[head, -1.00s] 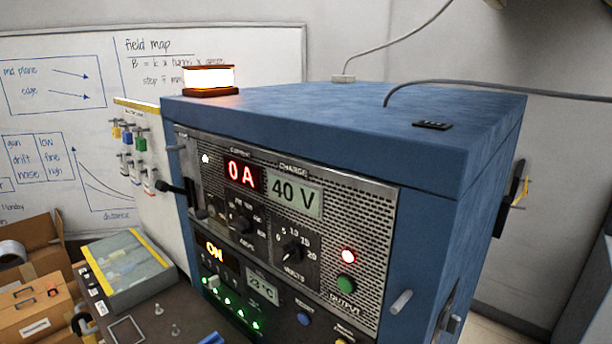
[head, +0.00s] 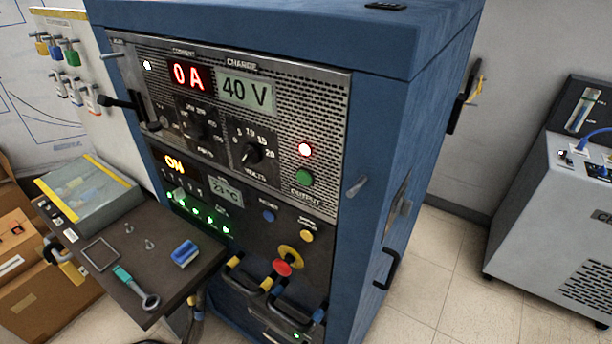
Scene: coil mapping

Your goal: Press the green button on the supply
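The green button (head: 304,178) is on the right side of the supply's upper front panel, above the OUTPUT label. The supply (head: 390,130) is a tall blue cabinet with a perforated metal panel. Its red display (head: 188,76) reads 0 A and the display beside it (head: 247,91) reads 40 V. A lower orange display (head: 175,165) reads ON. Nothing covers the green button. Neither of my grippers shows in the head view.
A dark shelf (head: 185,268) juts out at the lower left, holding a blue block (head: 185,253), a teal-handled tool (head: 136,286) and a clear-lidded box (head: 90,200). A red knob (head: 283,267) and handles project low on the cabinet. A grey machine (head: 560,220) stands right, across open floor.

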